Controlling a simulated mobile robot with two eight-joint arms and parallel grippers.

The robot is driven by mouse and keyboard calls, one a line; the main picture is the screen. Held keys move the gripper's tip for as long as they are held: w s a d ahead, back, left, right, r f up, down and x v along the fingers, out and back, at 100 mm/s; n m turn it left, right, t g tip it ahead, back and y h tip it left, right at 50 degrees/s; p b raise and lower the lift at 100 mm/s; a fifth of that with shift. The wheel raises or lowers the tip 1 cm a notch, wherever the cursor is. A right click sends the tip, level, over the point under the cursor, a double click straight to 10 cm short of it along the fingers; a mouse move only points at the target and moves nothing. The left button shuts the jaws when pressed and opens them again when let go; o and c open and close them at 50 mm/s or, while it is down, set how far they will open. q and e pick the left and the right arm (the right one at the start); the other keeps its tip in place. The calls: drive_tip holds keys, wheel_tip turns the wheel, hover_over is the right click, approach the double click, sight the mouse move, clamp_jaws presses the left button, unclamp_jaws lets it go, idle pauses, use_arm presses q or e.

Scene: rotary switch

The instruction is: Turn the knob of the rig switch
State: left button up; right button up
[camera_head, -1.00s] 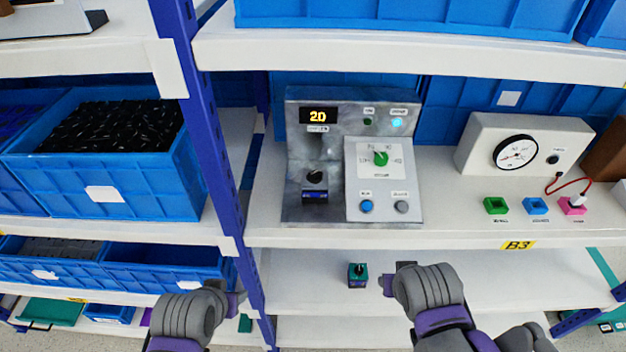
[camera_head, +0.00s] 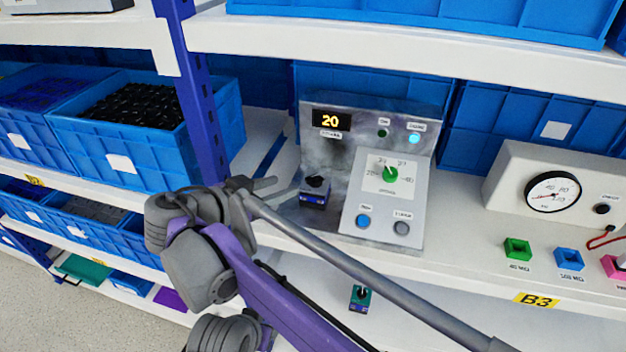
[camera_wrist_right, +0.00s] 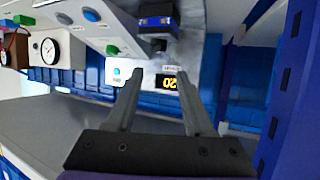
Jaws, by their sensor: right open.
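A grey metal rig (camera_head: 335,160) stands on the shelf, with a yellow "20" display (camera_head: 331,121). A green knob (camera_head: 390,173) sits on its white dial plate, pointer up and slightly left. A dark block with a black top knob (camera_head: 314,185) sits at the rig's left; its blue front (camera_wrist_right: 157,21) shows upside down in the right wrist view. My right gripper (camera_head: 268,184) is open and empty, just left of this block, apart from the green knob. In its wrist view the open fingers (camera_wrist_right: 160,75) point toward the rig.
A round gauge box (camera_head: 553,190) and green (camera_head: 517,249) and blue (camera_head: 568,260) sockets stand at the right. A similar small block (camera_head: 360,297) rests on the lower shelf. Blue bins (camera_head: 130,130) and a blue post (camera_head: 205,130) are at the left; a shelf (camera_head: 420,55) overhangs.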

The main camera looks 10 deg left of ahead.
sight(314, 176)
drive_tip(key=x, duration=1)
